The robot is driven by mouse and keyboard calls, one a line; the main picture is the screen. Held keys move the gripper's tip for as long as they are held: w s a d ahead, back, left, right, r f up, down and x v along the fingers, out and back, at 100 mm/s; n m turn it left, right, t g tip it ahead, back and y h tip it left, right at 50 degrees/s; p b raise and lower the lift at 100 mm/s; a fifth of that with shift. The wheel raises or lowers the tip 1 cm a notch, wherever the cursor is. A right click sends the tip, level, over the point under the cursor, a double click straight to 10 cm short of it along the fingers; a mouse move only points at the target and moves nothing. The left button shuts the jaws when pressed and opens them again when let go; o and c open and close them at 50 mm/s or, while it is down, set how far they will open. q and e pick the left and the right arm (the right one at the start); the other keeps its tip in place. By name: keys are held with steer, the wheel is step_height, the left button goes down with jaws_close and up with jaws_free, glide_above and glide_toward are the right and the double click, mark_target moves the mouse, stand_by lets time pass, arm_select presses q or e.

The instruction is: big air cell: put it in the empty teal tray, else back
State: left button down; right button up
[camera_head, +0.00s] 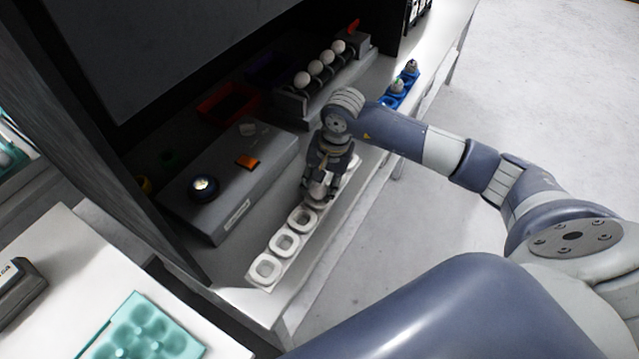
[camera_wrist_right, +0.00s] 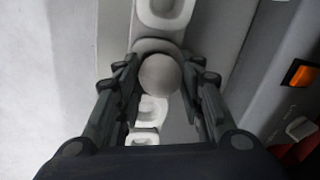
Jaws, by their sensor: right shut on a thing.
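My right gripper (camera_head: 318,192) is over the white row of cups (camera_head: 267,270), pointing down. In the right wrist view, its fingers (camera_wrist_right: 160,88) are shut on a pale egg (camera_wrist_right: 160,74), with the white cups (camera_wrist_right: 150,108) behind it. Whether the egg touches a cup is not clear. The front cups of the row look empty. The teal tray (camera_head: 143,328) lies on the white table at the lower left, and its visible hollows are empty. My left gripper is not in view.
A grey box (camera_head: 265,185) with a round dark-rimmed light (camera_head: 203,188) and an orange button (camera_head: 246,162) stands left of the cups.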

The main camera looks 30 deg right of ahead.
steer(key=shift+f+b, duration=0.35)
steer(key=shift+b, duration=0.05)
steer(key=o, duration=0.7)
steer(key=shift+r, duration=0.1)
